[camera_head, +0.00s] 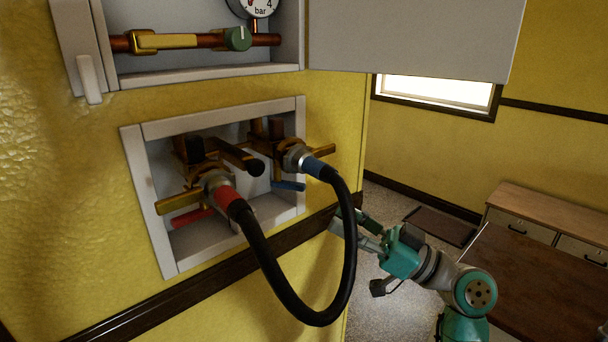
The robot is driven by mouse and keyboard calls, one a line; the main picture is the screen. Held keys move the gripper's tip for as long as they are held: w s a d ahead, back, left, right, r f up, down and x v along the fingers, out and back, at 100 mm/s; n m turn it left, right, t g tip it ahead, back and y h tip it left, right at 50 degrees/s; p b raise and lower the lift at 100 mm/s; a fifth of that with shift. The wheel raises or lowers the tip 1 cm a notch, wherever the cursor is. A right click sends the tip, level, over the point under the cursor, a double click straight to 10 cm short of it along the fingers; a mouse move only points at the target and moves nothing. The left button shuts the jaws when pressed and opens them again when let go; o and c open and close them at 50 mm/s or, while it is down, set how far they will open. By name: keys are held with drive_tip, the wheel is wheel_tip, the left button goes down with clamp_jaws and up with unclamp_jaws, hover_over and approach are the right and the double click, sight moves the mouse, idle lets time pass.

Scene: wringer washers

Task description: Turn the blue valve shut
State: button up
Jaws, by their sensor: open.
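The blue valve is the right tap in a white-framed wall recess. Its blue lever (289,185) lies roughly level below the brass body. My gripper (339,221) is open and empty, pointing left, to the right of and below the lever.
A red-marked tap (215,184) stands left in the recess; the black hose (350,245) loops between both taps. Above is an open cabinet with a gauge (259,7) and green-knobbed pipe. Its grey door (410,40) juts right. A wooden dresser (540,250) stands at right.

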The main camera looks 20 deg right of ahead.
sight(296, 183)
drive_tip(key=shift+n+y, duration=0.4)
drive_tip(key=shift+n, duration=0.1)
drive_tip(key=x, duration=1)
drive_tip(key=shift+r, duration=0.45)
clamp_jaws()
